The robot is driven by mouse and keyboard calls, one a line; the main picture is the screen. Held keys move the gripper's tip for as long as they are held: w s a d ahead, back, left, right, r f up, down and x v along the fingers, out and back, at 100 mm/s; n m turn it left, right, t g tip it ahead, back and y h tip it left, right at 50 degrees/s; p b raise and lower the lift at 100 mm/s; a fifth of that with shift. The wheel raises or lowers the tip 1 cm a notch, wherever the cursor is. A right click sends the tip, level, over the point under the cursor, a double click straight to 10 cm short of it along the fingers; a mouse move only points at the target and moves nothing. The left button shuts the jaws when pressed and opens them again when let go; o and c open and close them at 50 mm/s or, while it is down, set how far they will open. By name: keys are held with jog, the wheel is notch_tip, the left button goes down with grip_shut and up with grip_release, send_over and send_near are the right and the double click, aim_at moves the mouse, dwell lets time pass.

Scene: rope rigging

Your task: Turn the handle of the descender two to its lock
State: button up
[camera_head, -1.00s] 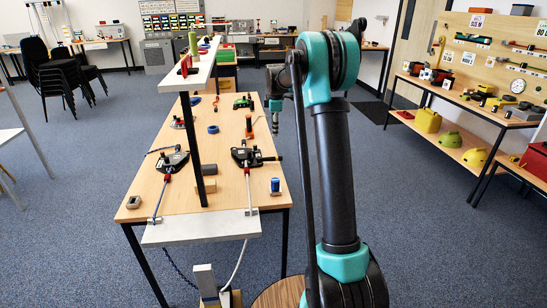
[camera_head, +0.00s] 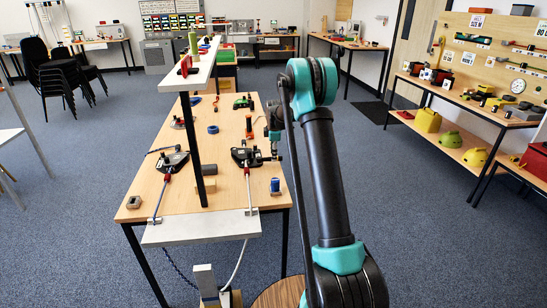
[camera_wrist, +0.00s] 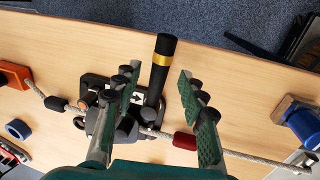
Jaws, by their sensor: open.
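The descender at the right of the table (camera_head: 245,157) is black, with a pale rope through it. In the wrist view the same descender (camera_wrist: 103,120) lies beneath my gripper, with a white label partly hidden by a finger. Its black handle (camera_wrist: 163,60) has a yellow band and points up the picture. My gripper (camera_wrist: 158,85) is open, with one green-padded finger on each side of the handle and visible gaps to it. In the head view my gripper (camera_head: 274,153) is at the descender's right side. A second descender (camera_head: 172,160) with a blue rope is to the left.
A red sleeve (camera_wrist: 185,141) sits on the rope by the right finger. A blue spool-like object (camera_head: 275,186) stands near the table's right edge. A black post (camera_head: 194,140) and a white shelf (camera_head: 195,70) rise left of the descender.

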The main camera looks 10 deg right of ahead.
jog(key=shift+w+f, duration=0.2)
jog(key=shift+f, duration=0.8)
grip_shut()
